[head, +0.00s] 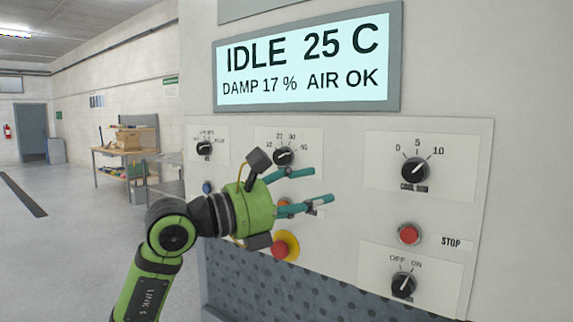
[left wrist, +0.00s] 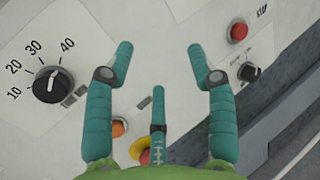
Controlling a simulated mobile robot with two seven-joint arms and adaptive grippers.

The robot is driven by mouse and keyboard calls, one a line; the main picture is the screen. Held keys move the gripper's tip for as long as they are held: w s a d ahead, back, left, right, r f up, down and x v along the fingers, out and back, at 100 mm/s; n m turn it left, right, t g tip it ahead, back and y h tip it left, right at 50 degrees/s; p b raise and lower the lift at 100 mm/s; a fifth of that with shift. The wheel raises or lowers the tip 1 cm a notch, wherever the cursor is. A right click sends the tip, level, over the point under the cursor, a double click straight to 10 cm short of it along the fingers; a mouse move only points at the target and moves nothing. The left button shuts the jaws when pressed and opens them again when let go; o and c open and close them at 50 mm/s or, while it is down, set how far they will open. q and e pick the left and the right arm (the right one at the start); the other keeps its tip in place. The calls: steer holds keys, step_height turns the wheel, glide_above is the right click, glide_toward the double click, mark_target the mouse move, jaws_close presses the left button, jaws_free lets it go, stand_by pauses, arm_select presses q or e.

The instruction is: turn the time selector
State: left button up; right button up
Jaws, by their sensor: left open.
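A black dial marked 10 to 40 (left wrist: 50,84), the likely time selector, is at the left of the left wrist view. Its white pointer line appears to point up, between 30 and 40. In the head view, the dial (head: 284,156) is on the panel just above my left gripper, and its name label is hidden. My left gripper (head: 320,185) is open and empty in front of the panel, below and right of the dial. In the left wrist view, its spread teal fingers (left wrist: 160,50) are to the right of the dial and not around it. My right gripper is not in view.
The panel (head: 345,250) also holds a left dial (head: 204,148), a 0–10 dial (head: 415,170), a red stop button (head: 409,234), an off/on switch (head: 403,285) and a red-and-yellow mushroom button (head: 286,245) below my gripper. An orange button (left wrist: 118,128) is near my fingers. The display (head: 305,63) reads IDLE.

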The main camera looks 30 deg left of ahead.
mark_target(279, 157)
arm_select(q)
steer(key=s+a+r+n+t+y, duration=0.25)
steer(key=a+r+y, duration=0.25)
steer(key=a+y, duration=0.3)
steer(key=shift+g, duration=0.35)
steer(key=w+p, duration=0.1)
steer(key=w, duration=0.1)
steer(key=w+a+p, duration=0.1)
steer(key=w, duration=0.1)
steer(key=w+p, duration=0.1)
steer(key=w, duration=0.1)
steer(key=shift+w+a, duration=0.25)
steer(key=shift+a, duration=0.05)
steer(key=shift+w+d+f+p, duration=0.1)
steer(key=shift+w+f+p, duration=0.1)
steer(key=shift+w+p, duration=0.25)
jaws_close()
